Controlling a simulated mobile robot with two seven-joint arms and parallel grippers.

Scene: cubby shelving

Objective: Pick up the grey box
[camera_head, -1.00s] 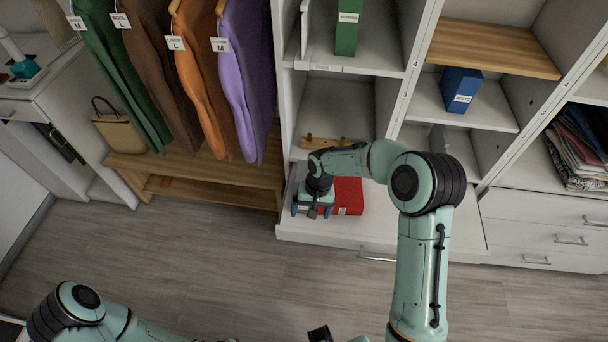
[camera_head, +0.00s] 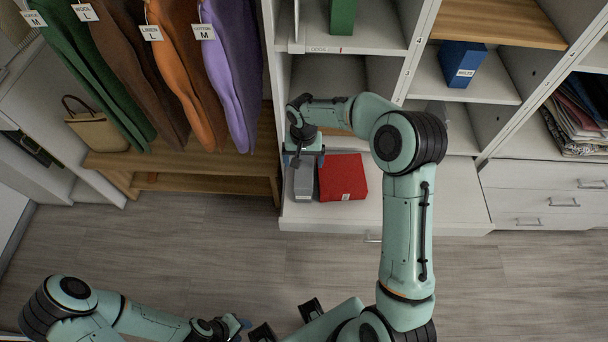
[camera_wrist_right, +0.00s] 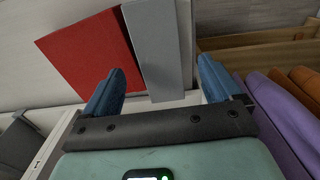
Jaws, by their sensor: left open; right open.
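The grey box (camera_head: 304,183) stands in the pulled-out bottom drawer, at its left end, beside a red box (camera_head: 342,177). In the right wrist view the grey box (camera_wrist_right: 160,45) shows beyond and between the blue fingertips, with the red box (camera_wrist_right: 88,55) to its left. My right gripper (camera_head: 303,160) is open and empty at the back end of the grey box; its fingers (camera_wrist_right: 160,85) are apart. Whether they touch the box I cannot tell. My left gripper (camera_head: 242,324) is open at the bottom edge, over the floor, far from the box and partly cut off.
The white drawer (camera_head: 400,215) has bare room right of the red box. Shelf dividers rise behind my right arm. A wooden bench (camera_head: 200,162) and hanging clothes (camera_head: 233,75) stand close on the left. A blue box (camera_head: 461,65) sits on a higher shelf.

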